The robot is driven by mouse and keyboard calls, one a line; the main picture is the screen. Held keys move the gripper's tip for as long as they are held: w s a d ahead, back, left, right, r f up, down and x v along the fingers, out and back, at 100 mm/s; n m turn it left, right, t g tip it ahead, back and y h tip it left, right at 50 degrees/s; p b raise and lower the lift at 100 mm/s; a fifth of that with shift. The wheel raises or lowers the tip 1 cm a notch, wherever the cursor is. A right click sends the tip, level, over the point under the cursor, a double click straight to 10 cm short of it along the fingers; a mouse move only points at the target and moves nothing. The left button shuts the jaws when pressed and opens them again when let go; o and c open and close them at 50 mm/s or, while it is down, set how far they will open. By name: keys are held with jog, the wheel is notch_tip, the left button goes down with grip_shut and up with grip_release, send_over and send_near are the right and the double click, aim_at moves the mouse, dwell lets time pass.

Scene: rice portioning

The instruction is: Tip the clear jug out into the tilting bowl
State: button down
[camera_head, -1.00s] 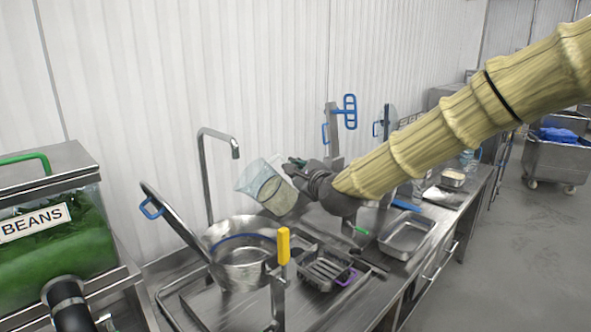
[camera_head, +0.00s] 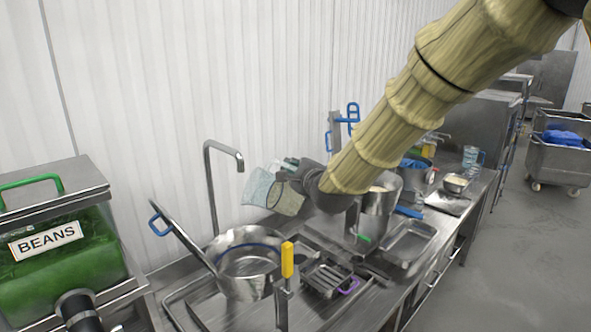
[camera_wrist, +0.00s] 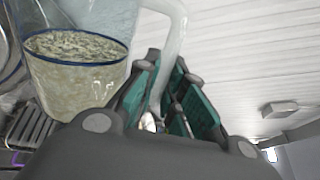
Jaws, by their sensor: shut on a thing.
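The clear jug (camera_head: 259,188) is tilted over on its side, its mouth end to the left, above and slightly right of the tilting bowl. Pale grains show inside it; in the wrist view the jug (camera_wrist: 75,80) has grains behind its clear wall. My gripper (camera_head: 296,172) is shut on the jug's handle; in the wrist view the handle runs between the green finger pads of my gripper (camera_wrist: 165,85). The steel tilting bowl (camera_head: 232,240) stands upright below, with a blue line inside and a long blue-ended lever at its left. I cannot tell whether grains are falling.
A green bin (camera_head: 60,250) labelled BEANS stands at the left. A bent tap (camera_head: 209,185) rises behind the bowl. A yellow-handled lever (camera_head: 287,260) stands in front. A slotted tray (camera_head: 326,278), a steel pot (camera_head: 377,203) and an empty pan (camera_head: 409,242) stand to the right.

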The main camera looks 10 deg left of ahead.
jog(key=shift+a+r, duration=0.2)
jog(key=shift+r, duration=0.05)
jog(key=shift+s+a+r+n+h, duration=0.25)
jog(key=shift+a+r+n, duration=0.2)
jog(key=shift+r+n, duration=0.25)
jog(key=shift+s+a+r+n+h, duration=0.25)
jog(key=shift+a+r+n, duration=0.25)
jog(key=shift+r, duration=0.25)
jog(key=shift+s+a+r+n+h+b, duration=0.15)
jog(key=shift+s+a+r+n, duration=0.2)
jog(key=shift+a+r+n, duration=0.4)
jog(key=shift+s+a+r+n+h+b, duration=0.15)
jog(key=shift+s+a+r+n, duration=0.15)
jog(key=shift+a+r+n, duration=0.45)
jog(key=shift+a+f, duration=0.1)
jog(key=shift+f, duration=0.05)
